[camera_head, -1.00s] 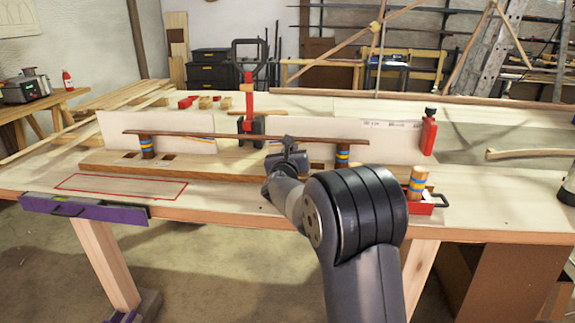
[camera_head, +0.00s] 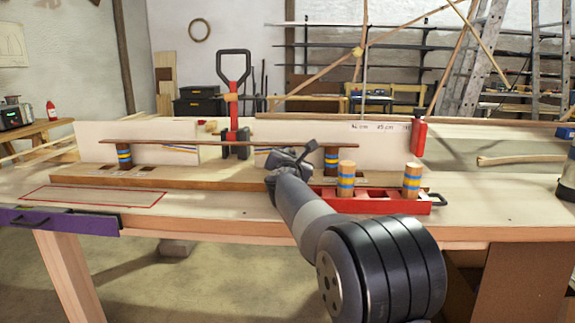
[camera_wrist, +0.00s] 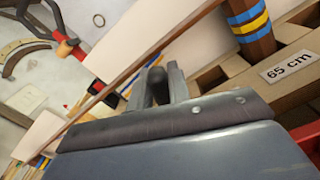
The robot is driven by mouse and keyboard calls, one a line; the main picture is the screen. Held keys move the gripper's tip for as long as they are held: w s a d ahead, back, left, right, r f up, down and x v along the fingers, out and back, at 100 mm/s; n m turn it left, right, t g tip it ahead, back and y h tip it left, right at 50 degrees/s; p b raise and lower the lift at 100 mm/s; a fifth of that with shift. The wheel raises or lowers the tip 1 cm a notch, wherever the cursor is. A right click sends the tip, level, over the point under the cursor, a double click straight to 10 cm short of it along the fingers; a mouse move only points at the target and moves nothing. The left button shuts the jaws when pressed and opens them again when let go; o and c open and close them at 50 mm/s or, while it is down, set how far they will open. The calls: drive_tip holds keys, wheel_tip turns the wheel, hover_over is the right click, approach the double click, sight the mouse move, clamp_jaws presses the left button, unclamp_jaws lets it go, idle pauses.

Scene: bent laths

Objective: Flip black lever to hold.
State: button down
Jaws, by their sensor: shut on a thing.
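A black loop handle (camera_head: 233,66) stands upright on top of a red clamp post (camera_head: 233,120) behind the lath, near the middle of the bench. My gripper (camera_head: 296,156) is to the right of the post and nearer to me, clearly apart from the loop. In the wrist view my gripper (camera_wrist: 157,88) has its two fingers close around a dark rounded piece (camera_wrist: 157,80); I cannot tell whether this belongs to a lever. The red clamp also shows at the upper left of the wrist view (camera_wrist: 72,52). A thin brown lath (camera_head: 200,144) rests across two striped pegs.
A red tray (camera_head: 388,207) with two striped pegs stands right of my gripper. A red bottle-like thing (camera_head: 419,138) stands by the white backboard (camera_head: 350,135). A wooden base (camera_head: 200,181) lies under the lath. A red-outlined area (camera_head: 92,197) at front left is clear.

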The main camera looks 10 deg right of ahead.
drive_tip(key=shift+d+f+m, duration=0.1)
drive_tip(key=shift+d+m, duration=0.05)
drive_tip(key=shift+m, duration=0.15)
drive_tip(key=c, duration=1.3)
unclamp_jaws()
drive_tip(key=shift+s, duration=0.1)
drive_tip(key=b+v, duration=0.1)
drive_tip(key=v, duration=0.9)
drive_tip(key=shift+s+b, duration=0.35)
drive_tip(key=p+x, duration=0.1)
drive_tip(key=x, duration=1)
drive_tip(key=shift+p, duration=0.3)
drive_tip(key=shift+s+a, duration=0.15)
drive_tip(key=shift+a, duration=0.05)
